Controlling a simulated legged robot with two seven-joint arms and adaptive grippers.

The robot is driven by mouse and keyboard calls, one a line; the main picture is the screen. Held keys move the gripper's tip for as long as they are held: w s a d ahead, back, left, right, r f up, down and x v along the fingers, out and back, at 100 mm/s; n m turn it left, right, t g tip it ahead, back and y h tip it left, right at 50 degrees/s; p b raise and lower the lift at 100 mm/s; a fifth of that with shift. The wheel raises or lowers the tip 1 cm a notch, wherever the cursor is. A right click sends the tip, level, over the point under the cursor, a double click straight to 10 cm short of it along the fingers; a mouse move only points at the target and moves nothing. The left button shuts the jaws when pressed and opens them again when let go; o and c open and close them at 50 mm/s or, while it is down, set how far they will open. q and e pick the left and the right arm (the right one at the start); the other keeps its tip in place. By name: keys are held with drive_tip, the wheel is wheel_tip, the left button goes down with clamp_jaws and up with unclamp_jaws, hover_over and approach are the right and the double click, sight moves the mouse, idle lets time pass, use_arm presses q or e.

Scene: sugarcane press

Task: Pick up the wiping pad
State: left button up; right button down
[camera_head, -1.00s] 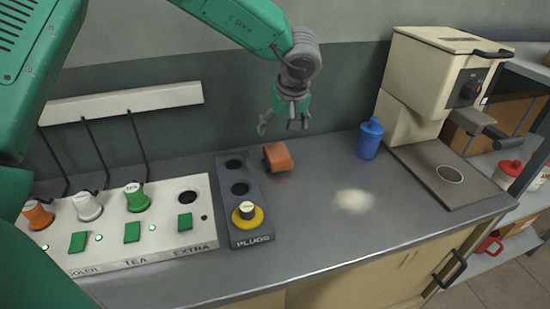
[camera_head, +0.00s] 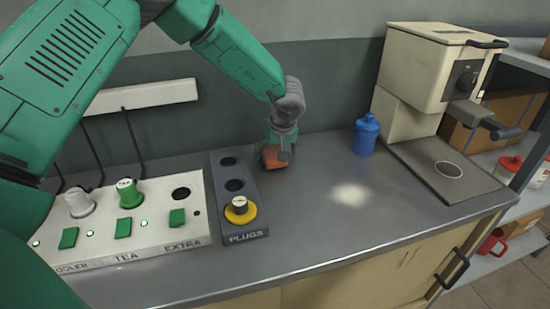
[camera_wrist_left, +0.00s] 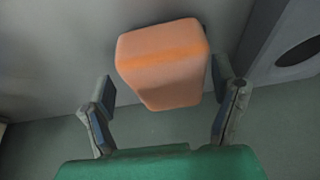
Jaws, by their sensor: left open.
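The wiping pad (camera_head: 270,162) is an orange block on the grey counter, just right of the dark plugs holder. My left gripper (camera_head: 279,155) is lowered over it and partly hides it in the head view. In the left wrist view the pad (camera_wrist_left: 163,62) lies between the two open fingers of my left gripper (camera_wrist_left: 163,105). There is a gap on the left side; the right finger is close to the pad, and I cannot tell whether it touches. My right gripper is not in view.
The plugs holder (camera_head: 228,187) with a yellow plug (camera_head: 240,210) stands left of the pad. A white switch panel (camera_head: 150,238) is further left. A blue bottle (camera_head: 366,136), a white powder patch (camera_head: 349,194) and a cream machine (camera_head: 425,80) are to the right. The front middle counter is clear.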

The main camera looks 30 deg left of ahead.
use_arm(q)
drive_tip(key=shift+a+f, duration=0.1)
drive_tip(key=shift+a, duration=0.45)
drive_tip(key=shift+a+f, duration=0.2)
drive_tip(key=shift+a, duration=0.15)
drive_tip(key=shift+d+p, duration=0.3)
drive_tip(key=shift+d+r, duration=0.15)
drive_tip(key=shift+d, duration=0.35)
drive_tip(key=shift+a+f+p, duration=0.3)
drive_tip(key=shift+a+p, duration=0.05)
drive_tip(key=shift+a, duration=0.3)
drive_tip(key=shift+d+r, duration=0.1)
drive_tip(key=shift+d, duration=0.25)
drive_tip(key=c, duration=1.3)
drive_tip(key=shift+o, duration=0.2)
drive_tip(key=shift+d, duration=0.15)
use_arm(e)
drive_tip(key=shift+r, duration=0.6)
